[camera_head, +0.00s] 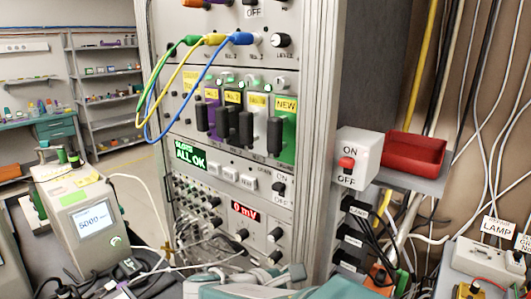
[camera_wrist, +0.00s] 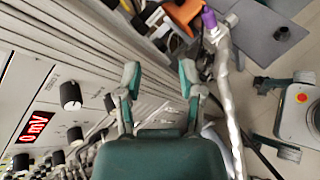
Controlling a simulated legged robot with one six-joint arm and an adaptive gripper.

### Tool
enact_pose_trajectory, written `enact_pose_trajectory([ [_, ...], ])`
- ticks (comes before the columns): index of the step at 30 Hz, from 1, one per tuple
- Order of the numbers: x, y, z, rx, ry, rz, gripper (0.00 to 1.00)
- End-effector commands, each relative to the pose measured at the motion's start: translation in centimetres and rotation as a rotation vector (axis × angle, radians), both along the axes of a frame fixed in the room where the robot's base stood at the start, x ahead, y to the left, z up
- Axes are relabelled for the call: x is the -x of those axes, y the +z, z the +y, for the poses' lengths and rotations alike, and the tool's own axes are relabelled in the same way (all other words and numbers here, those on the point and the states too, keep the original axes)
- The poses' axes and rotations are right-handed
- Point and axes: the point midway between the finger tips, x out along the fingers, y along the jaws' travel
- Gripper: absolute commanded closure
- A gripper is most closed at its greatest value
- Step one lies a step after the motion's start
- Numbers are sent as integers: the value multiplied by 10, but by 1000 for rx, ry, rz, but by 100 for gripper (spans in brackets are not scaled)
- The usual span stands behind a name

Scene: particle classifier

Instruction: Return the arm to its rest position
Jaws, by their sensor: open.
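My gripper (camera_wrist: 159,85) shows in the wrist view with its two green-tipped fingers spread apart and nothing between them. It is beside the instrument rack, whose red "0 mV" display (camera_wrist: 36,125) and black knobs lie to the left. In the head view, parts of my teal and grey arm show low at the bottom centre, in front of the rack's lower panel. The fingertips cannot be made out clearly there.
The rack (camera_head: 230,165) carries blue, yellow and green cables. A white ON/OFF switch box (camera_head: 358,158) and a red tray (camera_head: 413,154) are at its right. A grey device with a screen (camera_head: 90,222) stands left. Loose cables hang at right. Floor shows behind left.

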Motion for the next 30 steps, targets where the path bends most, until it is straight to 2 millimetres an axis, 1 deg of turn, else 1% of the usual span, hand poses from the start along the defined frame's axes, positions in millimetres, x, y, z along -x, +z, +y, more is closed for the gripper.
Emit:
enact_pose_trajectory([
  [1, 10, 0, -25, -103, -83, -6, 50],
  [3, 27, -6, -49, -252, -194, -18, 50],
  [6, 52, -12, -73, -466, -351, -56, 50],
  [10, 82, -20, -92, -745, -549, -139, 50],
  [15, 114, -21, -100, -1112, -794, -306, 50],
  [18, 126, -17, -99, -1314, -918, -422, 50],
  [21, 133, -12, -97, -1473, -1006, -523, 50],
  [25, 136, -7, -95, -1586, -1064, -598, 50],
  [30, 136, -7, -94, -1610, -1079, -611, 50],
])
